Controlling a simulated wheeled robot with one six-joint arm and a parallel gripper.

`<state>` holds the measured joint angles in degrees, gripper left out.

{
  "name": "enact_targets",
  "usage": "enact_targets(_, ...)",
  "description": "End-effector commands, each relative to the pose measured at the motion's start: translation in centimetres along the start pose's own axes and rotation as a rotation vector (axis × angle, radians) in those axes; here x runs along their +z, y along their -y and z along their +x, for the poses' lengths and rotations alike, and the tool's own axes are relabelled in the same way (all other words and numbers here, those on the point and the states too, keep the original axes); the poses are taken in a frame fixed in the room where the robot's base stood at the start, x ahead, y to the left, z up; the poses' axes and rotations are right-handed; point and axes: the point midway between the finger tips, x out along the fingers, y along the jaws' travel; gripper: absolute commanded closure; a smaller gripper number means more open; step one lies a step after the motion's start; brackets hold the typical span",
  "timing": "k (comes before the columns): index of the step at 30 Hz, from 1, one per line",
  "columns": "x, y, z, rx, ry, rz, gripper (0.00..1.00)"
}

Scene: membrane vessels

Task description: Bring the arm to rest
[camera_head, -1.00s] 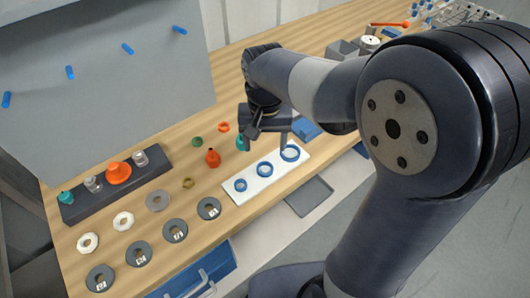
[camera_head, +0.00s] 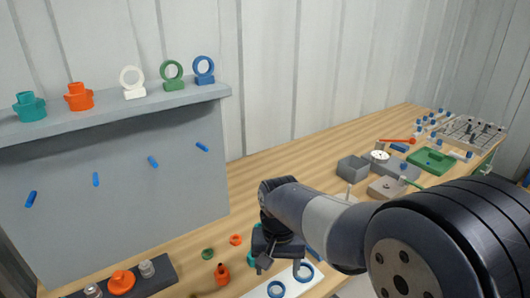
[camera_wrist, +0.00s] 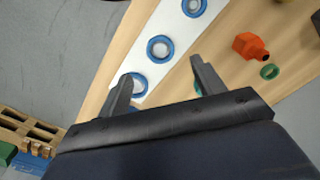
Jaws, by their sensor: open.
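My gripper (camera_wrist: 160,82) is open and empty in the wrist view, its two dark fingers apart above the table. A white board with blue rings (camera_wrist: 160,48) lies below and beyond the fingers; one ring is partly behind the left finger. In the head view my gripper (camera_head: 263,262) hangs over the wooden table beside the white board (camera_head: 256,293). A teal part shows partly behind the gripper, and an orange bottle-shaped part (camera_head: 221,274) stands to its left.
A grey panel with blue pegs (camera_head: 125,190) carries a shelf (camera_head: 120,114) with coloured fittings and rings. A dark holder (camera_head: 160,273) stands at lower left. Grey boxes (camera_head: 352,168) and a green tray (camera_head: 432,160) stand at the far right. The table's back middle (camera_head: 290,160) is clear.

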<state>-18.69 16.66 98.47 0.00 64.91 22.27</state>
Motion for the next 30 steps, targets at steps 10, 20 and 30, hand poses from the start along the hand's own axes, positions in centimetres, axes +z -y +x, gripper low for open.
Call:
enact_targets(10, 0.1, -0.1, 7.2, 0.002, 0.005, 0.000, 0.35)
enact_targets(20, 0.0, 0.0, 4.2, -0.001, -0.001, 0.000, 0.35)
enact_targets(30, 0.0, 0.0, 4.1, 0.000, -0.001, 0.000, 0.35)
